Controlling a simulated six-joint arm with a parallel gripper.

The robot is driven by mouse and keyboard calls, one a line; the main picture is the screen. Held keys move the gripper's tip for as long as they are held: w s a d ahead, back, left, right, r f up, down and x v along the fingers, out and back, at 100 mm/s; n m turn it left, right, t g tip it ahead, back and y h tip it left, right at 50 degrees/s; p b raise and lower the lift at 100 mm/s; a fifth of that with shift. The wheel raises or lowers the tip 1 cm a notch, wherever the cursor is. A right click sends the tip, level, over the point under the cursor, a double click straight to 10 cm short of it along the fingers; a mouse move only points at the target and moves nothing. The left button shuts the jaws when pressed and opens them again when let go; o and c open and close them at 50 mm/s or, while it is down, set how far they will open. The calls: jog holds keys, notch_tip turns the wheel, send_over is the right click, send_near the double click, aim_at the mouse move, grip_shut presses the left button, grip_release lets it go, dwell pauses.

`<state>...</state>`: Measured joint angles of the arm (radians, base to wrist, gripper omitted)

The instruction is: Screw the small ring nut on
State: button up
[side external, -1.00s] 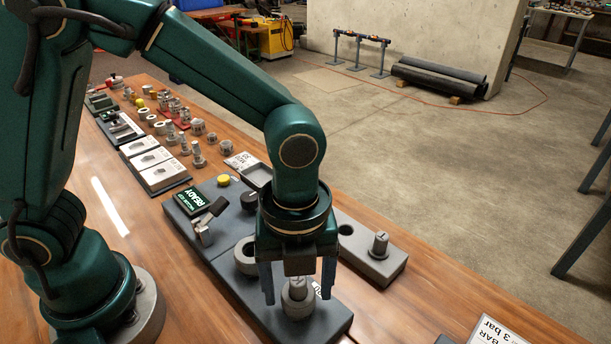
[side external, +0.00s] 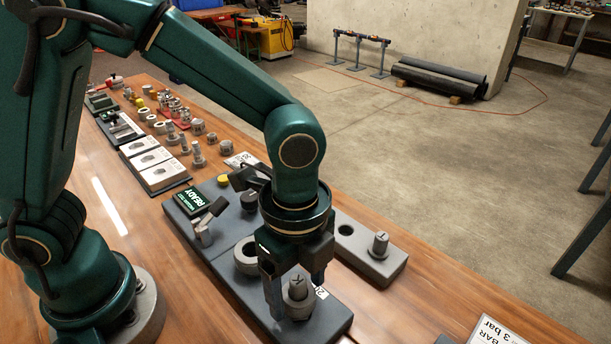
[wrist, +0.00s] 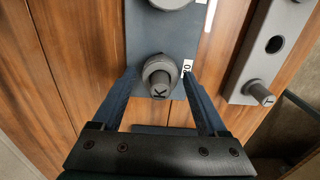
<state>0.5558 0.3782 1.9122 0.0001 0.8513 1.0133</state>
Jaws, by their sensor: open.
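A small grey ring (side external: 298,303), which looks like the ring nut, sits around a grey post with a marked top (side external: 298,286) at the front end of the dark base plate. In the wrist view the ring (wrist: 153,66) shows around the post, whose top bears a K (wrist: 160,88). My gripper (side external: 297,298) points down over it, open, with one finger on either side. In the wrist view my gripper (wrist: 160,73) straddles ring and post, with a visible gap at each finger. How far the ring is threaded cannot be told.
A larger grey ring (side external: 246,256) stands behind on the same plate, near a black knob (side external: 249,201). A grey block (side external: 346,243) with a hole and a post marked T (wrist: 261,94) lies to the right. A READY display (side external: 180,200) is at the left.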

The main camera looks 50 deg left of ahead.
jog(key=n, duration=0.4)
jog(key=shift+n, duration=1)
jog(key=n, duration=0.6)
jog(key=shift+n, duration=0.5)
jog(key=n, duration=0.5)
